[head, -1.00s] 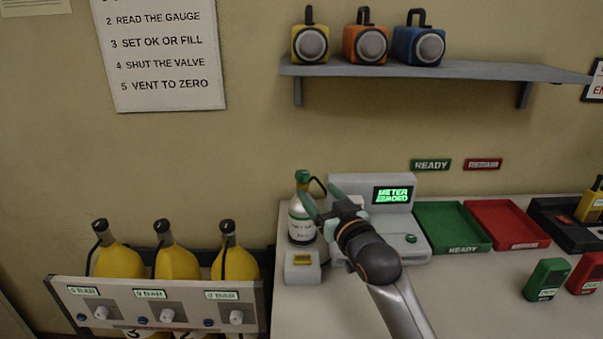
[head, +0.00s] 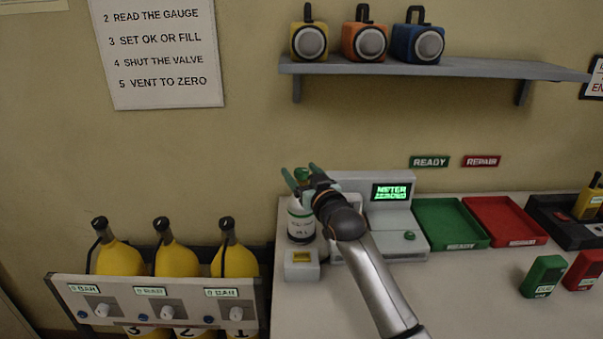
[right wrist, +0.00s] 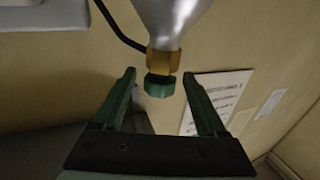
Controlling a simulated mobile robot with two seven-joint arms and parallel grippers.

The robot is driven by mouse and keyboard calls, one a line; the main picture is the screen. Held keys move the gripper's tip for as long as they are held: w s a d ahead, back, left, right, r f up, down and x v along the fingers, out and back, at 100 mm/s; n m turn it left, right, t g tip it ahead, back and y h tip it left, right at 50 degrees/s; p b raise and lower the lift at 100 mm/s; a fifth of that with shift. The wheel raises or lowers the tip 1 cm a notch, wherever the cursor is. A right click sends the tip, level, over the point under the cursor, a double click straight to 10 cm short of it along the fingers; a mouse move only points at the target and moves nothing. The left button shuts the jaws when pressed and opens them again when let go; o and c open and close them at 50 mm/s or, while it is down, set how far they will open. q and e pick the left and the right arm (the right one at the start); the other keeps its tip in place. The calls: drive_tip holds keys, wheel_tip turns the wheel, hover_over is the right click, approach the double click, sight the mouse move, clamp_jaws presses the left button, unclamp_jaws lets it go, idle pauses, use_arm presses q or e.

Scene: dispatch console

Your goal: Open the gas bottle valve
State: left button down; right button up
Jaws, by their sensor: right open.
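The gas bottle (head: 300,226) is a small silver bottle with a label, standing upright at the left end of the console desk. Its green valve knob (head: 302,174) is on top. In the right wrist view the green knob (right wrist: 160,86) sits below a brass collar (right wrist: 163,61), with a black hose leaving the neck. My right gripper (head: 302,177) is open, its green fingers on either side of the knob. In the right wrist view its fingers (right wrist: 162,88) stand apart from the knob, with a gap on both sides. My left gripper is not in view.
A meter unit (head: 391,191) reading "METER ZEROED" stands right of the bottle. Green (head: 440,203) and red (head: 500,204) trays lie farther right. Yellow cylinders (head: 176,260) stand in a rack with knobs at left. A shelf (head: 440,69) with several colored devices hangs above.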

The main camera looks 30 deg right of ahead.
clamp_jaws()
idle(0.4)
drive_tip(key=shift+n+y+p, duration=0.45)
drive_tip(key=shift+n+y, duration=0.25)
drive_tip(key=shift+y, duration=0.3)
drive_tip(key=shift+n+y, duration=0.6)
drive_tip(key=shift+y, duration=0.5)
drive_tip(key=shift+a+r+n+y+b, duration=0.15)
drive_tip(key=shift+a+n+y+b, duration=0.1)
drive_tip(key=shift+n+y+b, duration=0.75)
drive_tip(key=shift+y+b, duration=0.4)
drive_tip(key=shift+b, duration=0.05)
drive_tip(key=shift+y+b, duration=0.3)
drive_tip(key=shift+b, duration=0.05)
